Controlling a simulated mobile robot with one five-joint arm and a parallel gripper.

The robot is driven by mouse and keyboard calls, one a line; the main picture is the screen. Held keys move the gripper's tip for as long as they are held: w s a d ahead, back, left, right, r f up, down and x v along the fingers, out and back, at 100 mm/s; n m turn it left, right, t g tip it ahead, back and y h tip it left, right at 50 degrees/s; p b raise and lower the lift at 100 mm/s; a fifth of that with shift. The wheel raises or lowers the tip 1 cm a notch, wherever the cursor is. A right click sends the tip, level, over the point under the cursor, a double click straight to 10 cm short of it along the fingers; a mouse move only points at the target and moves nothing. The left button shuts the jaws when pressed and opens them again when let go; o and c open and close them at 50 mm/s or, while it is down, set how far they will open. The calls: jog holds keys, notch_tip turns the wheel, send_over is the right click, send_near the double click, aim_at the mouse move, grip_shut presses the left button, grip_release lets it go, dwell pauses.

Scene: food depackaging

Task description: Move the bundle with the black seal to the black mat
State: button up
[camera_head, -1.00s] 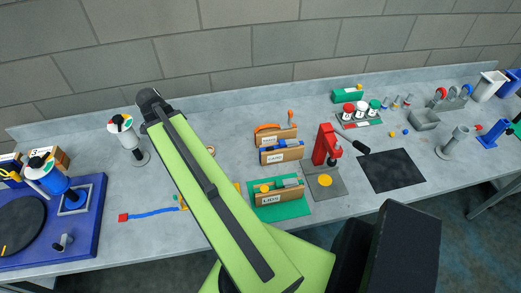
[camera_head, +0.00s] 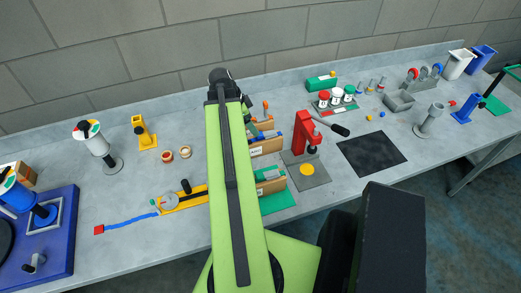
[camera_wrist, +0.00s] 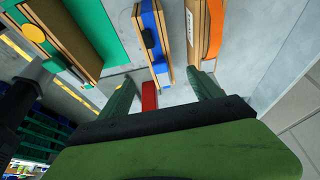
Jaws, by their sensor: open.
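The black mat (camera_head: 372,154) lies flat and bare on the right part of the bench in the head view. I cannot pick out a bundle with a black seal for certain. In the wrist view, a wooden holder with a blue strip (camera_wrist: 154,30) carries a small black piece, which I cannot identify. My gripper (camera_wrist: 160,92) is open in the wrist view, its two green fingers apart and pointing toward the wooden holders. A red piece (camera_wrist: 149,97) shows between the fingers; I cannot tell its distance. My arm hides much of the holders in the head view.
A red press (camera_head: 308,135) stands on a grey plate between the holders and the mat. A black-handled tool (camera_head: 332,125) lies near the mat's back edge. Lidded jars (camera_head: 336,100) stand behind it. A yellow stand (camera_head: 143,132) and a yellow tool (camera_head: 183,200) are left of my arm.

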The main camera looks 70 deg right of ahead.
aim_at(262, 139)
jog(key=b+x, duration=0.2)
jog(key=x, duration=0.1)
jog(key=b+x, duration=0.2)
jog(key=x, duration=0.1)
jog(key=shift+w+f+b, duration=0.1)
jog(key=shift+f+b, duration=0.2)
jog(key=shift+f, duration=0.05)
jog(key=shift+d+f, duration=0.1)
jog(key=shift+f, duration=0.05)
jog(key=b+x, duration=0.5)
jog(key=shift+s+d, duration=0.15)
jog(key=shift+s, duration=0.1)
jog(key=shift+c, duration=0.2)
grip_shut()
